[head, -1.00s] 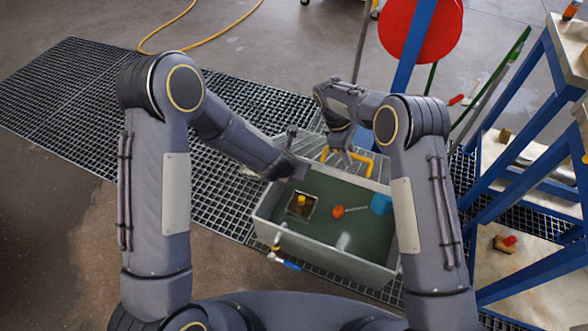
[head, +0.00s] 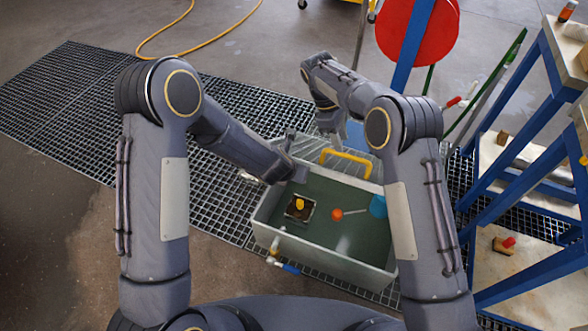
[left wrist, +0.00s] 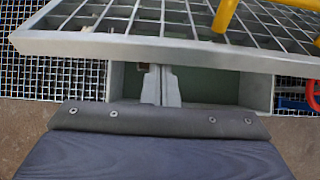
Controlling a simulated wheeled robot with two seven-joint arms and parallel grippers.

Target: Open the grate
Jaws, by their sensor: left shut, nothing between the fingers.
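The grate (head: 322,145), a grey grid with a yellow handle (head: 347,157), is at the far end of the grey tank (head: 330,258). In the left wrist view the grate (left wrist: 120,25) is raised clear of the tank's rim, its near edge crossing the picture. My left gripper (left wrist: 161,84) is shut and empty, its fingers reaching under that edge; I cannot tell whether they touch it. My right gripper (head: 329,126) is above and beyond the yellow handle, apart from it. Its fingers are too small and dark to read.
Dark green fills the tank's inside, with a yellow-topped block (head: 300,208), an orange piece (head: 336,214) and a blue piece (head: 378,206). A blue-handled valve (head: 288,267) sits on the near wall. A blue frame (head: 520,180) stands close on the right. Floor grating (head: 110,90) lies to the left.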

